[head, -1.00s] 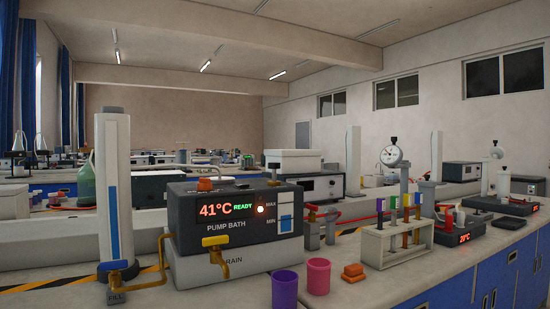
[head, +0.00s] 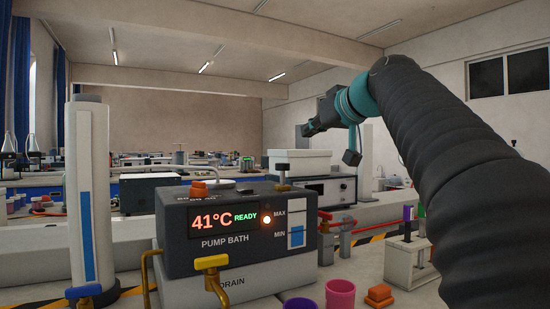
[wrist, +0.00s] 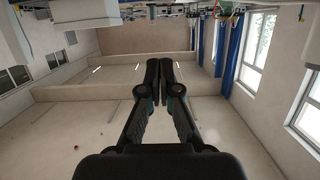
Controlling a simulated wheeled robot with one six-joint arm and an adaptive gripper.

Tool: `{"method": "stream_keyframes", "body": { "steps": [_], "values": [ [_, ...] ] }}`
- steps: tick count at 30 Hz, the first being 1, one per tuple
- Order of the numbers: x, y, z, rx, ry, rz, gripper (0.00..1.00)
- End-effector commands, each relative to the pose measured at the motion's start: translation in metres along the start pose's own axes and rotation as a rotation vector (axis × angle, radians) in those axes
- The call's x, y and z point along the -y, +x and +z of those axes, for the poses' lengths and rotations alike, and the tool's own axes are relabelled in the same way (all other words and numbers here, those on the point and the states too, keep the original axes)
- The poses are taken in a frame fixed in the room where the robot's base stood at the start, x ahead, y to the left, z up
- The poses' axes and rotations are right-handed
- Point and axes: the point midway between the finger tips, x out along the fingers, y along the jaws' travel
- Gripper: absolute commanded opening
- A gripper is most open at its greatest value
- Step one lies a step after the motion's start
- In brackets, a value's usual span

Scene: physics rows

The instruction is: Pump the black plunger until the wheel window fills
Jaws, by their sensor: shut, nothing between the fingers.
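A dark pump bath (head: 218,262) with a lit 41°C READY display stands on the near bench in the head view. A dark-capped knob on a short stem (head: 282,169), which looks like the black plunger, stands upright on its top right. A tall level window (head: 297,230) marked MAX and MIN is on its front, white above and blue below. No wheel shape shows at it. My gripper (head: 311,130) is raised in the air, above and right of the knob and apart from it. In the wrist view my gripper (wrist: 161,65) has its fingers together, holding nothing.
A yellow tap (head: 211,263) sticks out in front of the bath, and a white column (head: 92,190) stands at its left. Purple and pink cups (head: 340,294), an orange block (head: 379,294) and a tube rack (head: 403,262) stand at the right. Red-handled valves (head: 325,215) sit beside the bath.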

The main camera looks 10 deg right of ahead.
Motion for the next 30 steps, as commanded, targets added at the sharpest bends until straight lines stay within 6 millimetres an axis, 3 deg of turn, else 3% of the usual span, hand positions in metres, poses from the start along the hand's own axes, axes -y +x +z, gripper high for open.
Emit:
{"method": "stream_keyframes", "body": {
  "steps": [16, 30],
  "values": [
    [-0.001, 0.007, -0.006, -0.011, -0.009, -0.005, 0.0],
    [-0.002, 0.087, -0.007, -0.01, -0.008, -0.004, 0.0]
  ]
}}
